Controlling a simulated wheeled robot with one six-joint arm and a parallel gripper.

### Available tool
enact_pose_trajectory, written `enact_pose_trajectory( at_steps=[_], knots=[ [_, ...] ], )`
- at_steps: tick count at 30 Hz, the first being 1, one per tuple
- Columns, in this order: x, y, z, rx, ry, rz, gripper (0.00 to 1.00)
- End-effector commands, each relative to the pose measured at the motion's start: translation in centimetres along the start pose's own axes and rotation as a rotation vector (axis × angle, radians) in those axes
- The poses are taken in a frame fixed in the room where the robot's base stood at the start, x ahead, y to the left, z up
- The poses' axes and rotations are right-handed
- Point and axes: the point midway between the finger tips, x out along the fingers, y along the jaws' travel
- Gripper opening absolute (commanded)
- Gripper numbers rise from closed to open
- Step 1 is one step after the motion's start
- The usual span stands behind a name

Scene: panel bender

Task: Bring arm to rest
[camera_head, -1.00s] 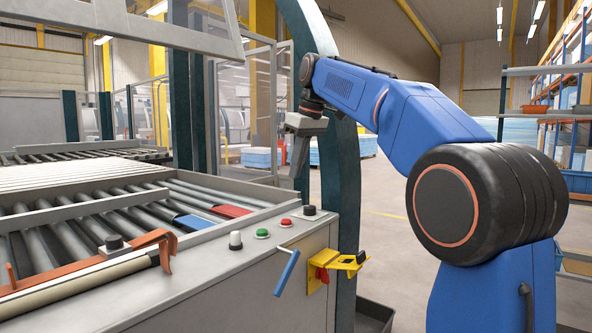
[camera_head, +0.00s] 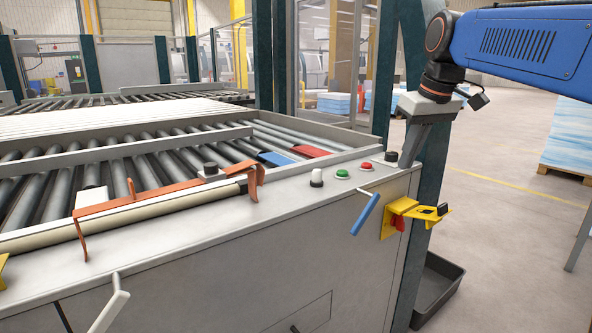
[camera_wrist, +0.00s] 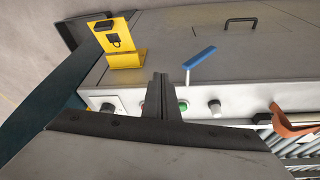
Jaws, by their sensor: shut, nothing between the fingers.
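My gripper (camera_head: 408,164) hangs from the blue arm at the right of the head view, pointing down at the right end of the machine's control ledge. Its fingers are together with nothing between them. In the wrist view the shut fingers (camera_wrist: 159,84) stand in the middle, in front of the button row, and partly hide it. The black button (camera_head: 391,156) is just left of the fingertips in the head view; I cannot tell whether they touch anything.
The panel bender (camera_head: 330,250) carries a white button (camera_head: 317,178), green button (camera_head: 342,174), red button (camera_head: 366,166), blue lever (camera_head: 365,214) and yellow lockout bracket (camera_head: 420,211). A dark bin (camera_head: 439,290) stands on the floor. Open floor (camera_head: 500,230) lies to the right.

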Motion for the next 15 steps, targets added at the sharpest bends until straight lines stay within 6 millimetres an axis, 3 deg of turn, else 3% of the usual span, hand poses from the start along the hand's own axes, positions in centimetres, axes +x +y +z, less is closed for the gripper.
enact_pose_trajectory(
  at_steps=[1,8,15],
  knots=[
    [0.6,-0.4,2.0,0.020,0.002,0.008,0.00],
    [4.2,-2.0,10.1,0.118,0.020,0.043,0.00],
    [9.3,-3.7,18.9,0.215,0.041,0.078,0.00]
  ],
)
